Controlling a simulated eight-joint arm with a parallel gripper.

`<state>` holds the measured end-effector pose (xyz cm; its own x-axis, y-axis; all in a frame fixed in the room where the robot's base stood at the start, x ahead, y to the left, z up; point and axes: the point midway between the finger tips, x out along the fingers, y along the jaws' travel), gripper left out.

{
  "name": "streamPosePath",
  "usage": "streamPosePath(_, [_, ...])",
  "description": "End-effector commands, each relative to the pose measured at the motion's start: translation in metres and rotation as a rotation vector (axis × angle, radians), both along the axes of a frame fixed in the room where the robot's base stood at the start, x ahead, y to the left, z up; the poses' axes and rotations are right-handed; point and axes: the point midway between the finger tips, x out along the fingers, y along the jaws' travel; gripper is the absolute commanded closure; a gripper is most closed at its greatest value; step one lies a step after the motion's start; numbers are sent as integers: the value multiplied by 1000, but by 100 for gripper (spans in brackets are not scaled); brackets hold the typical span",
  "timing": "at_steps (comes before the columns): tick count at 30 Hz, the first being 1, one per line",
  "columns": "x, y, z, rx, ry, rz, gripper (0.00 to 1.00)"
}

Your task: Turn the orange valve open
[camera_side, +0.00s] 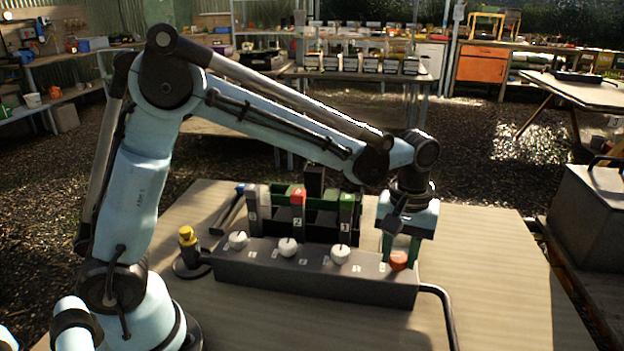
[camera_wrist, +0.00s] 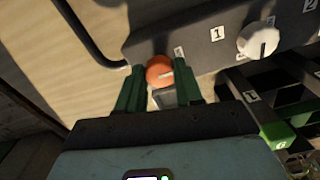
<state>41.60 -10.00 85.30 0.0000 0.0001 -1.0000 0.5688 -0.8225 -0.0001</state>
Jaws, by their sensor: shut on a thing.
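The orange valve (camera_side: 398,260) is a round knob at the right end of the dark grey manifold box (camera_side: 300,280). My gripper (camera_side: 399,252) points down over it, with its green fingers on either side of the knob. In the wrist view the orange valve (camera_wrist: 160,70) shows a pale pointer mark and sits between the fingertips of my gripper (camera_wrist: 160,82). The fingers are shut on it. The near part of the knob is partly hidden by a grey block at the gripper in the wrist view.
Three white knobs (camera_side: 288,247) line the same box to the left. Behind it stands a rack (camera_side: 322,225) with numbered slots and red and green blocks. A yellow-topped post (camera_side: 188,238) is at the left. A black pipe (camera_side: 440,300) leaves the box's right end. The table's right side is clear.

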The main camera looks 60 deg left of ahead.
Motion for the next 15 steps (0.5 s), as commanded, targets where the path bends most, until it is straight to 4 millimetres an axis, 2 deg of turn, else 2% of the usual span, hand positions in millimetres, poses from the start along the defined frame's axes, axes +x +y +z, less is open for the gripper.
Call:
streamPosePath(5, [0,0,0,0,-1,2,95])
streamPosePath(6, [0,0,0,0,-1,2,58])
streamPosePath(10, [0,0,0,-1,-1,1,39])
streamPosePath(15, [0,0,0,0,0,0,39])
